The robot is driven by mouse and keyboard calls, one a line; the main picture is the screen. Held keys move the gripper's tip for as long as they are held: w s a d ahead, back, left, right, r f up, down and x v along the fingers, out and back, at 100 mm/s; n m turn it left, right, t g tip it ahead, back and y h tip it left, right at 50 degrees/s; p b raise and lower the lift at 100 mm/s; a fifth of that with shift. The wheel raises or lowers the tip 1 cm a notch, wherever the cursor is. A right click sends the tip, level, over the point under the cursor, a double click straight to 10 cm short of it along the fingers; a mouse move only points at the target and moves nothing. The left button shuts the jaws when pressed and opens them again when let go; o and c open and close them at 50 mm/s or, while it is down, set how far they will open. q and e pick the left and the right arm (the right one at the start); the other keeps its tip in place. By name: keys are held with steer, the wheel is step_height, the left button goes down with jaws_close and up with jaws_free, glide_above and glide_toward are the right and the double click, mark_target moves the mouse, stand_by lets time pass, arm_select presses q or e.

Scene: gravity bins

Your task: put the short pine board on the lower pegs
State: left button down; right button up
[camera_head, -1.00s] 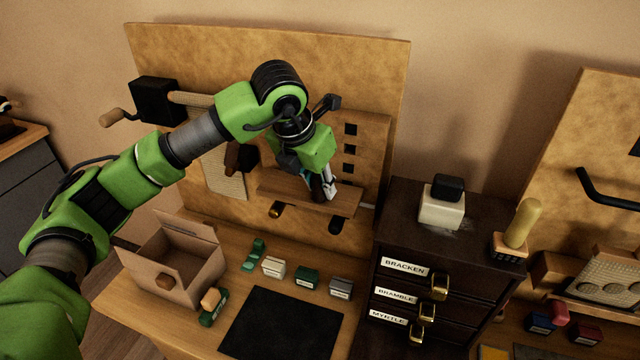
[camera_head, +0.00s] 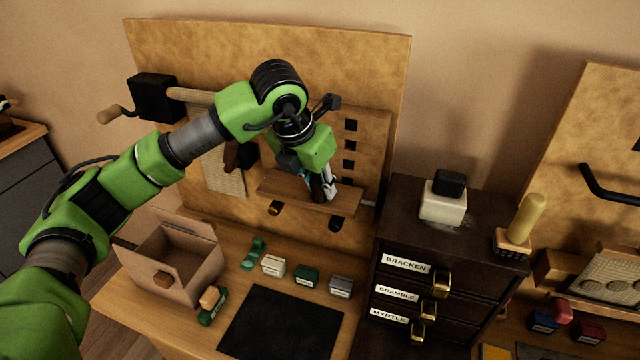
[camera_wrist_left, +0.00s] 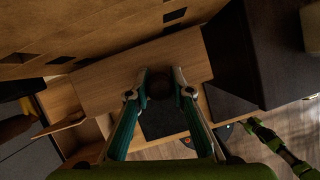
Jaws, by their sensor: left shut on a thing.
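The short pine board (camera_head: 285,187) is a flat brown plank held roughly level in front of the tan back panel. My left gripper (camera_head: 324,190) is shut on it, right of its middle. In the left wrist view the board (camera_wrist_left: 105,82) runs behind the fingertips of my left gripper (camera_wrist_left: 160,92). Two lower pegs with rounded ends, a brassy left one (camera_head: 275,208) and a dark right one (camera_head: 336,224), show just under the board's front edge. I cannot tell whether the board touches them. My right gripper is not in view.
A dark drawer cabinet (camera_head: 445,250) stands close right of the board. A roller with hanging cloth (camera_head: 222,160) is left of it. Below are an open cardboard box (camera_head: 185,275), several small blocks and a black mat (camera_head: 282,325). A slotted panel (camera_head: 365,150) is behind.

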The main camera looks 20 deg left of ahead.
arm_select(q)
steer(key=c, duration=1.7)
jaws_free()
steer(key=v, duration=1.2)
